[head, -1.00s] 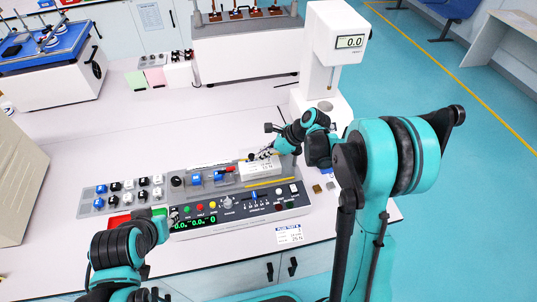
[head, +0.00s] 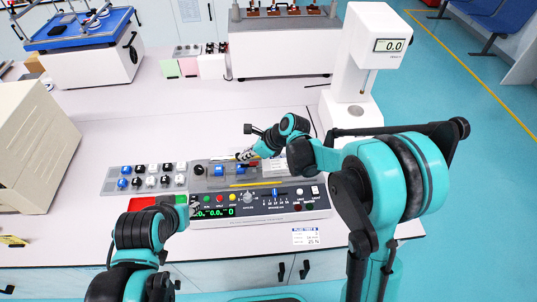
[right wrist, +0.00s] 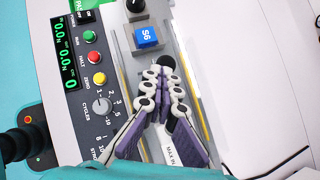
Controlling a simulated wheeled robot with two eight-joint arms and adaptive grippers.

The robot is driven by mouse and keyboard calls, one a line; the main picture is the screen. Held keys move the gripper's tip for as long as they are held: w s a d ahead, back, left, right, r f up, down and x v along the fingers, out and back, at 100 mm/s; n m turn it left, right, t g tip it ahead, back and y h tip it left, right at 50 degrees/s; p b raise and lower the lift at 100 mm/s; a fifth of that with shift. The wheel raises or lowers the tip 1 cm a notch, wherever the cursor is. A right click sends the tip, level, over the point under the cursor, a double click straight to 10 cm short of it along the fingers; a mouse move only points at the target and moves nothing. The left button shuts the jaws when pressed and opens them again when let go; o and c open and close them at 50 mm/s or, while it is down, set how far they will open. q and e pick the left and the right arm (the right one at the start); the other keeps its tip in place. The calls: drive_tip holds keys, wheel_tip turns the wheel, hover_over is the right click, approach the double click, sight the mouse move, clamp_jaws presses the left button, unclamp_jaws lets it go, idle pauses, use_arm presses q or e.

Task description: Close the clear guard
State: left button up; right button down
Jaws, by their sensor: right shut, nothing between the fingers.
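The insertion tester (head: 262,205) stands near the bench's front edge, with a control panel and a bed behind it. A clear, see-through strip, seemingly the guard (right wrist: 190,66), shows along the bed in the right wrist view; its outline is faint and I cannot tell how far it is closed. My right gripper (head: 245,156) is over the bed; in the right wrist view its shut, empty fingers (right wrist: 165,72) are at a dark round knob and near a blue S6 block (right wrist: 147,37). I cannot tell whether they touch. My left gripper (head: 194,209) is partly hidden near the panel's left end.
A switch board (head: 152,177) lies left of the tester. A white force gauge stand (head: 355,75) rises at the back right. A beige box (head: 35,130) stands at left. The bench behind the tester is mostly clear.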

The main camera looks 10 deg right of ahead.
use_arm(q)
drive_tip(key=shift+f, duration=0.35)
use_arm(e)
drive_tip(key=a, duration=0.8)
drive_tip(key=shift+d, duration=0.1)
